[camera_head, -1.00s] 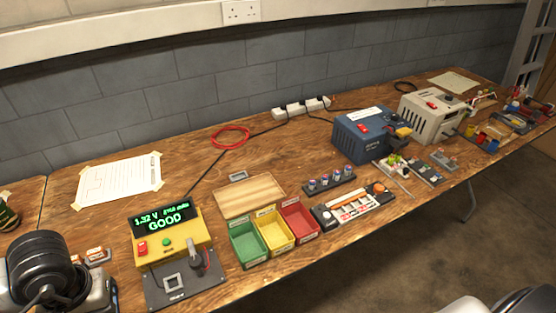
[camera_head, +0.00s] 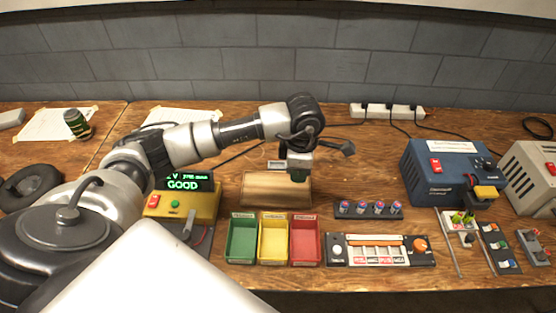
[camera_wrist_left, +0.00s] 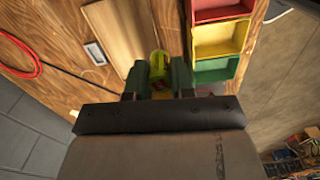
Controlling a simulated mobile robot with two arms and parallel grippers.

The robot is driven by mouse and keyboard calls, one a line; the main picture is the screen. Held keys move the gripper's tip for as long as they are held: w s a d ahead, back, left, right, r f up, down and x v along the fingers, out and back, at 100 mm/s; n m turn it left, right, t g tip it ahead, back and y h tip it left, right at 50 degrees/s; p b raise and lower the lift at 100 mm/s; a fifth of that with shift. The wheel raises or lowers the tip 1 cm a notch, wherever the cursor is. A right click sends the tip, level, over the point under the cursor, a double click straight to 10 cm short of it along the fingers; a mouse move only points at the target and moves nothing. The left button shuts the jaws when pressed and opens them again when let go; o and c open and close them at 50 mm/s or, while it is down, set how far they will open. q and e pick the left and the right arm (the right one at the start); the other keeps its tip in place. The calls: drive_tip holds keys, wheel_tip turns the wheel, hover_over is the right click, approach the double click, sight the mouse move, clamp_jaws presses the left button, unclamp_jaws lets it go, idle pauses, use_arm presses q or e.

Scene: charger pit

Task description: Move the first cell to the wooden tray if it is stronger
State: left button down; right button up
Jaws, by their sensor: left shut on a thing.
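My left gripper (camera_head: 298,176) is over the right end of the wooden tray (camera_head: 257,187). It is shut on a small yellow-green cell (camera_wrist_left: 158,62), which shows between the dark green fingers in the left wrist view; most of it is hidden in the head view. In the wrist view the tray (camera_wrist_left: 115,30) lies to the left of the cell. I cannot tell whether the cell touches the tray. The yellow tester (camera_head: 203,205) has a display (camera_head: 186,183) reading GOOD, its upper line partly covered by my arm. My right gripper is not in view.
Green (camera_head: 241,240), yellow (camera_head: 273,240) and red (camera_head: 305,240) bins stand in front of the tray. To the right are a black rack (camera_head: 368,210) with several cells, a white charger (camera_head: 380,250) and a blue power unit (camera_head: 430,175). A power strip (camera_head: 387,111) lies behind.

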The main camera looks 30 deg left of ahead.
use_arm(q)
drive_tip(key=w+a+f+n+b, duration=0.1)
drive_tip(key=a+f+n, duration=0.2)
drive_tip(key=n, duration=0.5)
drive_tip(key=w+a+f+n+b, duration=0.1)
drive_tip(key=a+f+n, duration=0.2)
drive_tip(key=f+n, duration=0.2)
drive_tip(key=w+a+f+n+b, duration=0.1)
drive_tip(key=w+a+f+n, duration=0.1)
drive_tip(key=n, duration=0.9)
drive_tip(key=shift+a+f+n, duration=0.2)
drive_tip(key=shift+a+f, duration=0.1)
drive_tip(key=shift+f, duration=0.3)
drive_tip(key=shift+a+f+n, duration=0.2)
drive_tip(key=shift+a+f, duration=0.05)
drive_tip(key=shift+f, duration=0.3)
drive_tip(key=shift+f+b, duration=0.35)
drive_tip(key=shift+f, duration=0.25)
drive_tip(key=shift+f, duration=0.35)
drive_tip(key=shift+f+b, duration=0.45)
drive_tip(key=c, duration=0.9)
unclamp_jaws()
